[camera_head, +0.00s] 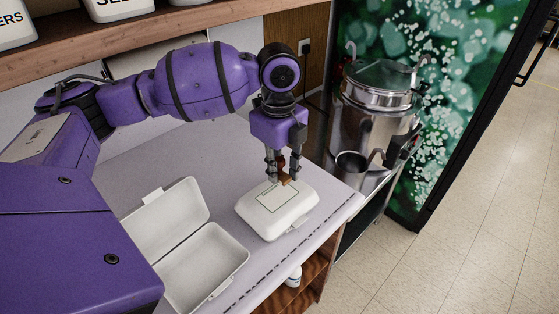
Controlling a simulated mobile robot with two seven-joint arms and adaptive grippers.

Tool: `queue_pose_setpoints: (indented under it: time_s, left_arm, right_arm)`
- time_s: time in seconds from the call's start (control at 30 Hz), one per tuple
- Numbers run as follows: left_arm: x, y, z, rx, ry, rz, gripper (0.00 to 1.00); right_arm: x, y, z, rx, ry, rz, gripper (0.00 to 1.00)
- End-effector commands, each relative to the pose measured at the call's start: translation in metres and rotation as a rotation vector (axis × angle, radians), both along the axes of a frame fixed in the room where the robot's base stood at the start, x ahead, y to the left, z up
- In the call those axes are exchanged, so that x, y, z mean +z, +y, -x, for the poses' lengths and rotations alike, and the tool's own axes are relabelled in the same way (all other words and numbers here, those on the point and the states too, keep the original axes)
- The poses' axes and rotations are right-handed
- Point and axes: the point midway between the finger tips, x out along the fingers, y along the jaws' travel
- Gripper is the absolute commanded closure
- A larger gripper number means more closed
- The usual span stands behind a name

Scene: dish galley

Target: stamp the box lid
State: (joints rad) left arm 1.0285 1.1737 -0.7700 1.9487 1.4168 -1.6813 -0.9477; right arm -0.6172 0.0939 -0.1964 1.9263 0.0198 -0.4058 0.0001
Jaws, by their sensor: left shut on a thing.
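A closed white takeaway box (281,222) sits on the pale counter near its right end. Its lid (266,203) carries a thin dark rectangular outline. My left gripper (284,176) points down above the far part of the lid and is shut on a small brown stamp (288,181). The stamp's lower end is at or just over the lid, near the far edge of the outline; I cannot tell if it touches. The fingers hide part of the stamp. My right gripper is not in view.
An open, empty white box (205,262) lies on the counter to the left. A wooden shelf (160,28) with white containers runs above. A steel urn (374,105) stands beyond the counter's right end. Floor (470,215) is clear at right.

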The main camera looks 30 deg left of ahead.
Motion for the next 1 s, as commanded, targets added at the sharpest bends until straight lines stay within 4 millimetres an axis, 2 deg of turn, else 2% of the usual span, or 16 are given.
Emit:
queue_pose_setpoints:
  time_s: [0.03,0.2,0.5,0.73,1.0]
  left_arm:
    - [-0.006,0.0,0.0,0.0,0.005,-0.001,0.95]
    - [-0.021,0.0,0.001,0.0,0.008,-0.001,0.95]
    - [-0.053,0.0,0.001,0.0,0.007,0.0,0.95]
    - [-0.058,0.0,0.0,0.001,0.0,-0.001,0.95]
    - [-0.056,0.0,0.0,0.001,-0.002,0.0,0.95]
  right_arm:
    - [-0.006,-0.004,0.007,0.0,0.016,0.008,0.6]
    - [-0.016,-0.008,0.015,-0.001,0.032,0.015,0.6]
    - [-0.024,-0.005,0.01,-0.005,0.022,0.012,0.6]
    - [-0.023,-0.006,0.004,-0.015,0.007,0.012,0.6]
    - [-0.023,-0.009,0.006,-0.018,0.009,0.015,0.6]
